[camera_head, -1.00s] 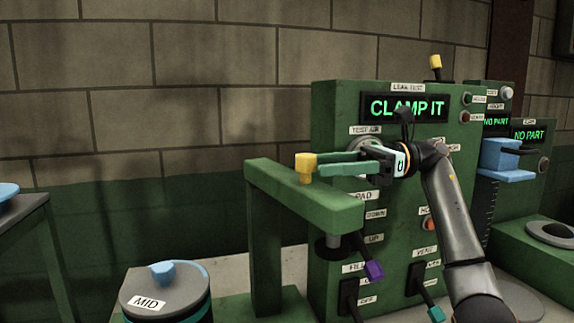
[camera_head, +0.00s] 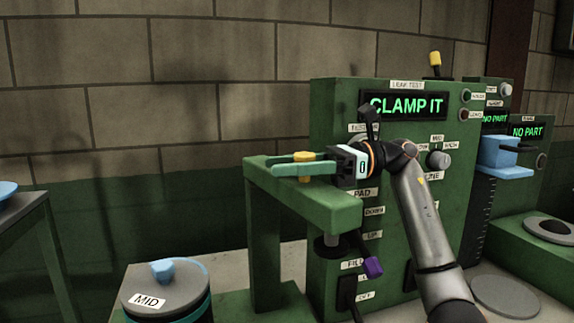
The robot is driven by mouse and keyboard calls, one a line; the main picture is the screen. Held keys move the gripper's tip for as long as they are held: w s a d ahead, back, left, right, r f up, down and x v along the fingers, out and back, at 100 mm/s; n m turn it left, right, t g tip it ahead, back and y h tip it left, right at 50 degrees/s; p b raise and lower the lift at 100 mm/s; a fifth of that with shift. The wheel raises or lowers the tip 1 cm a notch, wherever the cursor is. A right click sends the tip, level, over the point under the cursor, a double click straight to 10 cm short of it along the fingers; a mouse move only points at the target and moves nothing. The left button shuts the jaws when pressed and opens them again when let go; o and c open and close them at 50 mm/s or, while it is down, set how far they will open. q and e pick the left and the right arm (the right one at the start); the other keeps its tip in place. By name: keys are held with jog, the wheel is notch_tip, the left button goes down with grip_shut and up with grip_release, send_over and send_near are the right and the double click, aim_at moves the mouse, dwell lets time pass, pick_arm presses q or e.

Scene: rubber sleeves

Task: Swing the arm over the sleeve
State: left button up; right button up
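The green swing arm (camera_head: 325,202) is a thick horizontal bar on a green post (camera_head: 264,245), in front of the green test machine (camera_head: 330,110). A yellow knob (camera_head: 302,156) stands on top of it near its far left end. My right gripper (camera_head: 270,165) has its two green fingers on either side of the knob, reaching past it. The fingers look apart; contact with the knob is not clear. A dark pad (camera_head: 328,246) hangs under the bar's near end. I cannot pick out a sleeve for certain. My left gripper is not in view.
The machine's display (camera_head: 405,105) reads CLAMP IT. A purple-tipped lever (camera_head: 372,267) sits below the bar's near end. A grey-topped drum labelled MID (camera_head: 140,290) with a blue knob stands at lower left. More green machines (camera_head: 530,215) stand at right.

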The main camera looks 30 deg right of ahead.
grip_shut()
dwell(1.0)
